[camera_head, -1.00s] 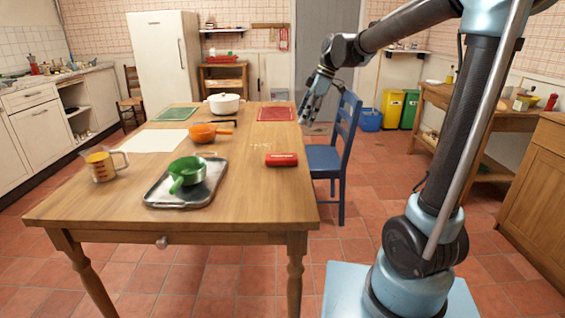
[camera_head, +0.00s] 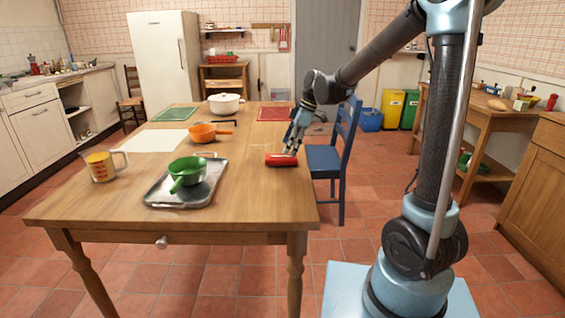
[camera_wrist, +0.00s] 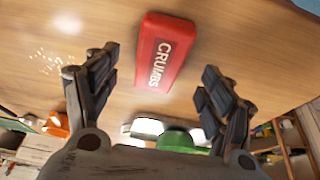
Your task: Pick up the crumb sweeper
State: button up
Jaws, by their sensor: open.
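The crumb sweeper (camera_head: 281,160) is a red block lying on the wooden table near its right edge. In the wrist view the crumb sweeper (camera_wrist: 167,52) shows white lettering reading CRUMBS and lies ahead of and between the fingers. My gripper (camera_head: 292,148) is just above and behind it in the head view. In the wrist view my gripper (camera_wrist: 158,82) is open and empty, its two fingers spread on either side. I cannot tell how far the fingertips are above the table.
A metal tray (camera_head: 152,200) with a green pan (camera_head: 187,170) is left of the sweeper. An orange pan (camera_head: 202,133), a measuring cup (camera_head: 101,164) and a white pot (camera_head: 224,103) stand on the table. Pale crumbs (camera_wrist: 45,62) lie beside the sweeper. A blue chair (camera_head: 345,140) stands at the right edge.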

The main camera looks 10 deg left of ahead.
aim_at(283, 156)
jog(key=shift+a+x, duration=0.15)
jog(key=shift+x, duration=1.15)
jog(key=shift+a+x, duration=0.2)
jog(key=shift+x, duration=1.1)
jog(key=shift+s+r, duration=0.1)
jog(key=shift+r, duration=0.05)
jog(key=shift+c, duration=0.6)
jog(key=c, duration=1.2)
notch_tip(283, 156, up, 10)
jog(key=shift+r, duration=0.1)
